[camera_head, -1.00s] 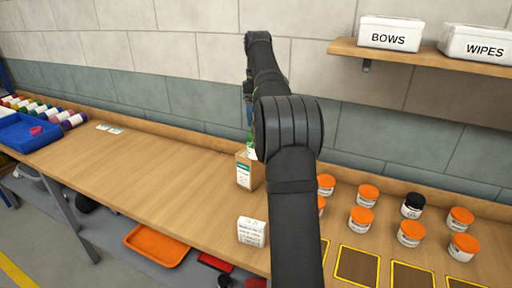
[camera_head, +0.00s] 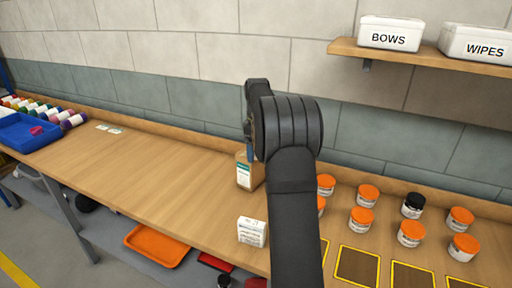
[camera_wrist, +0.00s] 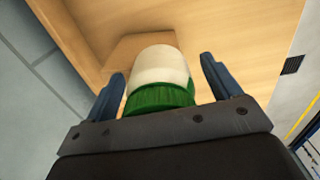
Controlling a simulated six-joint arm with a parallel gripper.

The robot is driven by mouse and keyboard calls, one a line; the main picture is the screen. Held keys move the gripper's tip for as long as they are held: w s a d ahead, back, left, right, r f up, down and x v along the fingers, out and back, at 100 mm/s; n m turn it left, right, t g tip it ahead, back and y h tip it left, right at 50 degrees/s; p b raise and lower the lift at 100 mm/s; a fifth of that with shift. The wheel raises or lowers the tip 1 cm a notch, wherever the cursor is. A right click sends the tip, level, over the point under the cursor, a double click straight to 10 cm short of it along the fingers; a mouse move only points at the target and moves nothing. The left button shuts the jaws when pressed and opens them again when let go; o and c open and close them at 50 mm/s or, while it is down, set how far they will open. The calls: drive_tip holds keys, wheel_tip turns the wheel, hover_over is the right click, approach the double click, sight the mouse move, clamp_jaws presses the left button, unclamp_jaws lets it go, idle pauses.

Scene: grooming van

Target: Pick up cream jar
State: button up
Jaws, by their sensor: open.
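A white jar with a ribbed green lid (camera_wrist: 160,97), which I take for the cream jar, shows large in the wrist view. It lies between the two blue fingers of my gripper (camera_wrist: 163,68), with its lid toward the palm. The fingers are open, with a visible gap on each side of the jar. In the head view my arm hides this jar and most of the gripper. A brown box (camera_head: 246,172) with a white label stands just below the gripper there; a brown shape also shows behind the jar in the wrist view (camera_wrist: 139,45).
A small white box (camera_head: 252,231) stands on the bench in front. Several orange-lidded jars (camera_head: 364,206) and one black-lidded jar (camera_head: 412,205) stand to the right, near yellow-edged squares (camera_head: 357,266). The shelf (camera_head: 430,60) is above. The bench's left middle is clear.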

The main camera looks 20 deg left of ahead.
drive_tip(key=c, duration=1.3)
drive_tip(key=shift+o, duration=0.2)
